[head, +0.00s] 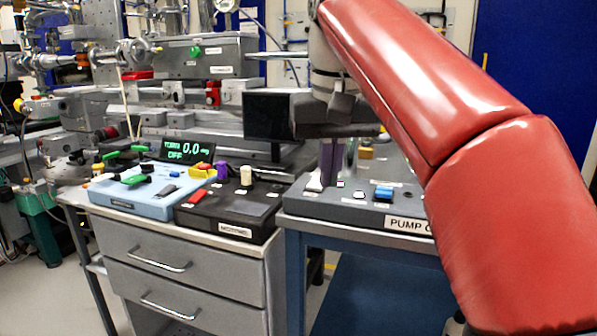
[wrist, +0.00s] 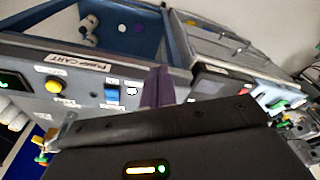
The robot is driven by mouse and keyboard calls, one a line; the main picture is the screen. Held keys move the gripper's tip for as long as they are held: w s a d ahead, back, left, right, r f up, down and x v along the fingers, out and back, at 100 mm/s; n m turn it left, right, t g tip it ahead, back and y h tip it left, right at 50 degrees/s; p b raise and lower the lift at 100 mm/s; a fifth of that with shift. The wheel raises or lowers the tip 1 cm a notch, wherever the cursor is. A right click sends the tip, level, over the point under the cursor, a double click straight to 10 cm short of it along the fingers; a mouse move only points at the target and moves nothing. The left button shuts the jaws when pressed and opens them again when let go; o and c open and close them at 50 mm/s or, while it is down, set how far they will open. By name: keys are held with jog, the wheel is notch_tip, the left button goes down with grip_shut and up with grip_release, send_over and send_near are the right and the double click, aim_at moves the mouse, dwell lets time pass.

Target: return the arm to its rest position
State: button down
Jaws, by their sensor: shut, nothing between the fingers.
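My red arm (head: 425,85) reaches in from the right side of the head view and bends down to the wrist. My gripper (head: 330,178) points down over the left part of the pump cart panel (head: 305,205). Its dark purplish fingers are shut with nothing between them. In the wrist view the fingers of my gripper (wrist: 157,82) are together, close to a blue switch (wrist: 112,94) in the picture. I cannot tell whether the fingertips touch the panel. Part of the panel is hidden behind my arm.
A light blue control box (head: 125,197) and a black box (head: 228,212) with knobs stand on a grey drawer cabinet (head: 185,265) to the left. A dark monitor (head: 270,117) stands behind my gripper. Beamline equipment fills the back left. Floor shows at lower left.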

jog(key=s+d+f+t, duration=0.1)
jog(key=s+d+f, duration=0.2)
jog(key=f, duration=0.6)
jog(key=s+d+f+m+t, duration=0.1)
jog(key=s+d+f, duration=0.3)
jog(key=f, duration=0.5)
jog(key=s+d+f+t, duration=0.1)
jog(key=s+d+f, duration=0.3)
jog(key=s+f, duration=0.3)
notch_tip(320, 180, down, 3)
jog(key=shift+s+r+m+t, duration=0.15)
jog(key=shift+s+m+t, duration=0.15)
jog(key=shift+m, duration=0.1)
